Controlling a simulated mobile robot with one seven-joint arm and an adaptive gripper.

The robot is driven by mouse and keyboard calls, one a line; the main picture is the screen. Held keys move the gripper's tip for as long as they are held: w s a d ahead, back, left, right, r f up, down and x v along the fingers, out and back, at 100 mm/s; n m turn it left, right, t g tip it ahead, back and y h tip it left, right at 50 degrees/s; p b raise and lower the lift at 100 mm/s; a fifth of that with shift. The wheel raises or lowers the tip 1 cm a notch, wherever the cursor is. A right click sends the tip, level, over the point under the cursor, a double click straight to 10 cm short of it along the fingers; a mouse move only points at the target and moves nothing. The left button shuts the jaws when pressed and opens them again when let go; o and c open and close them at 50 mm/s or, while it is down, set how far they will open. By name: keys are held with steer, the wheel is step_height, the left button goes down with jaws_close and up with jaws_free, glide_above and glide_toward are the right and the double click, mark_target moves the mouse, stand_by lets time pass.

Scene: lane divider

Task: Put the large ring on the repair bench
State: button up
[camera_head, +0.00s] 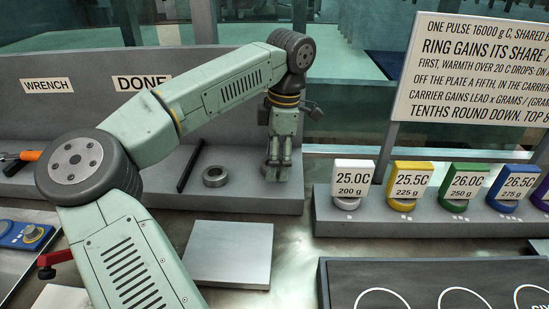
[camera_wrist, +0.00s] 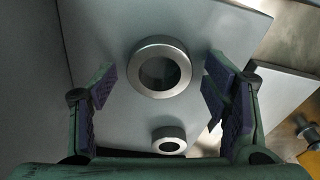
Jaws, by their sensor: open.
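In the wrist view, a larger grey metal ring (camera_wrist: 138,62) lies flat on a grey surface, between and beyond my open fingers. A smaller grey ring (camera_wrist: 160,133) lies nearer the palm. My gripper (camera_wrist: 160,84) is empty, with a finger to each side of the larger ring. In the head view, my gripper (camera_head: 279,176) points down over the right part of the grey shelf marked DONE. One ring (camera_head: 215,183) shows to its left; I cannot tell which ring it is. The other is not clear there. No surface I see is labelled repair bench.
A dark bar (camera_head: 189,168) stands left of the ring. A bare grey plate (camera_head: 230,252) lies in front of the shelf. Coloured temperature tags (camera_head: 408,184) stand on a rack at right, behind a dark board (camera_head: 430,270) with white circles. An orange-handled tool (camera_head: 28,155) lies left.

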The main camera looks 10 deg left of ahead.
step_height(320, 180, up, 12)
steer(key=d, duration=0.1)
steer(key=shift+w+d+r+b, duration=0.15)
steer(key=shift+w+d+b, duration=0.05)
steer(key=shift+w+b, duration=0.1)
stand_by(0.4)
